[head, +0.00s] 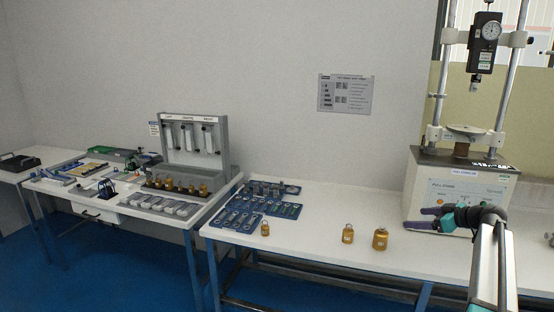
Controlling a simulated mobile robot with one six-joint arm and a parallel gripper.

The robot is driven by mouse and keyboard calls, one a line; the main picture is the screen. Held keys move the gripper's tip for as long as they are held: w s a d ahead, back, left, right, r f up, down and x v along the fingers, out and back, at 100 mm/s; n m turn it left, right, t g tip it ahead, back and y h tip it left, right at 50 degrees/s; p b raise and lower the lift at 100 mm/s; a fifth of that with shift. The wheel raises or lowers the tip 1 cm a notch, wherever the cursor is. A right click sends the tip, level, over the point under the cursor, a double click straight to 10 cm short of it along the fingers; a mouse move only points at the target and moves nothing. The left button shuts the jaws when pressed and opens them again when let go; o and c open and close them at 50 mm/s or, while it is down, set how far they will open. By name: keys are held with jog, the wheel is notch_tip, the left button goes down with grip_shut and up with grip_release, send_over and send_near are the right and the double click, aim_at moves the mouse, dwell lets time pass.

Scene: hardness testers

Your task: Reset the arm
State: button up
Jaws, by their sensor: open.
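My gripper (418,218) is at the right of the head view, at the end of my arm, which rises from the bottom right. Its two dark purple fingers point left and stand apart, one above the other, with nothing between them. It appears in front of the lower base of the test stand (460,168) and hides part of that base. Whether it touches the stand cannot be told.
Three brass weights (380,239) stand apart on the near white table (310,225). Blue trays (238,219) of parts lie at its left. A grey case (166,150) with brass weights stands on the farther table. Blue floor (135,260) shows below.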

jog(key=a+f+g+y, duration=0.1)
jog(key=a+f+g, duration=0.2)
jog(key=a+f, duration=0.95)
jog(key=s+a+f+g, duration=0.2)
jog(key=s+a+f, duration=0.4)
jog(key=a+f, duration=0.3)
jog(key=s+a+f+g, duration=0.2)
jog(key=s+a+f, duration=0.35)
jog(key=f, duration=0.45)
jog(key=s+a+f+g, duration=0.2)
jog(key=s+a+f, duration=0.3)
jog(key=a+f, duration=0.4)
jog(key=s+a+f+g+h, duration=0.1)
jog(key=s+a+f+g, duration=0.1)
jog(key=s+f, duration=0.45)
jog(key=s+a+f+m+g+h, duration=0.1)
jog(key=s+a+f+g, duration=0.15)
jog(key=s, duration=0.75)
jog(key=s+a+f+g+h, duration=0.1)
jog(key=s+a+f, duration=0.2)
jog(key=s+f, duration=0.4)
jog(key=s+d+r+m+g+h, duration=0.1)
jog(key=s+d+m+h, duration=0.3)
jog(key=s, duration=1.1)
jog(key=shift+d+m+g, duration=0.55)
jog(key=shift+d+m, duration=0.65)
jog(key=shift+d, duration=0.55)
